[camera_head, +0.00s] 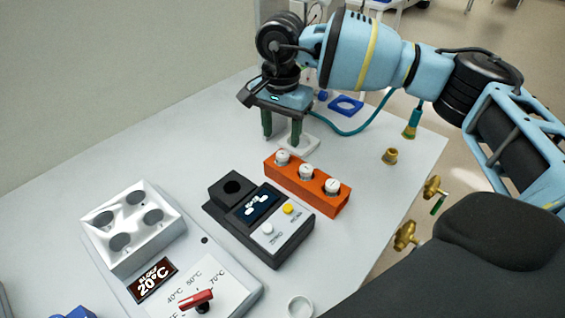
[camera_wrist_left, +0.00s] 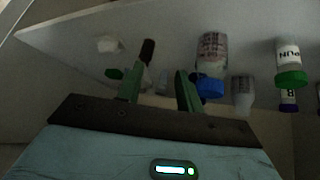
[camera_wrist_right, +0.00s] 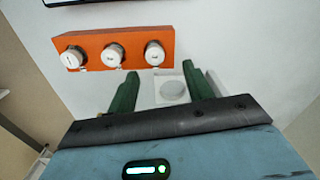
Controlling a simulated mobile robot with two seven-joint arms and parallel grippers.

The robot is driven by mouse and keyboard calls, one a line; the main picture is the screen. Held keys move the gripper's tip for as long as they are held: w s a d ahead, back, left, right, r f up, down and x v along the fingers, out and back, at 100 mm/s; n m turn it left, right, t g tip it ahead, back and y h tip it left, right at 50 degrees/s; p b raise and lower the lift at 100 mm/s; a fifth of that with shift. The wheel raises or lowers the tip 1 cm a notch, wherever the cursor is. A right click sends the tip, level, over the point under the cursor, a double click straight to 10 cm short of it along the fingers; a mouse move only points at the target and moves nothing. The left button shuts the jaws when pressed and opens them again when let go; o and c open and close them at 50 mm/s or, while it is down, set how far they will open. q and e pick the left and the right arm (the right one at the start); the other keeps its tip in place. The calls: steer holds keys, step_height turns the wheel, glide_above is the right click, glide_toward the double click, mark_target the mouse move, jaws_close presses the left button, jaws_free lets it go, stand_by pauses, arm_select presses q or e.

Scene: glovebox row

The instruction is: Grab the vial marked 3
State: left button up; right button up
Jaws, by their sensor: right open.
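An orange rack (camera_head: 300,187) holds three white-capped vials in a row: the left vial (camera_head: 282,156), the middle vial (camera_head: 306,171) and the right vial (camera_head: 332,187). Their cap marks are too small to read, so I cannot tell which is 3. The rack (camera_wrist_right: 142,43) also shows in the right wrist view. My right gripper (camera_head: 282,130) is open and empty, pointing down behind the rack, apart from the vials. In the right wrist view, my right gripper (camera_wrist_right: 160,72) has its fingers spread. My left gripper (camera_wrist_left: 162,72) is open with nothing clearly between its fingers.
A white square pad (camera_head: 298,145) lies beside the right fingers. A dark instrument (camera_head: 262,225) and a heating block (camera_head: 135,225) stand in front of the rack. Blue-capped (camera_wrist_left: 210,88) and green-capped (camera_wrist_left: 291,78) containers show in the left wrist view.

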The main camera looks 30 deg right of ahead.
mark_target(283, 153)
steer(key=f, duration=0.1)
steer(key=s+f, duration=0.1)
steer(key=f, duration=0.1)
steer(key=shift+a+f, duration=0.1)
steer(key=shift+f, duration=0.15)
steer(key=shift+w+f+p, duration=0.1)
steer(key=shift+f+p, duration=0.2)
steer(key=shift+f, duration=0.35)
steer(key=shift+c, duration=0.3)
steer(key=c, duration=1)
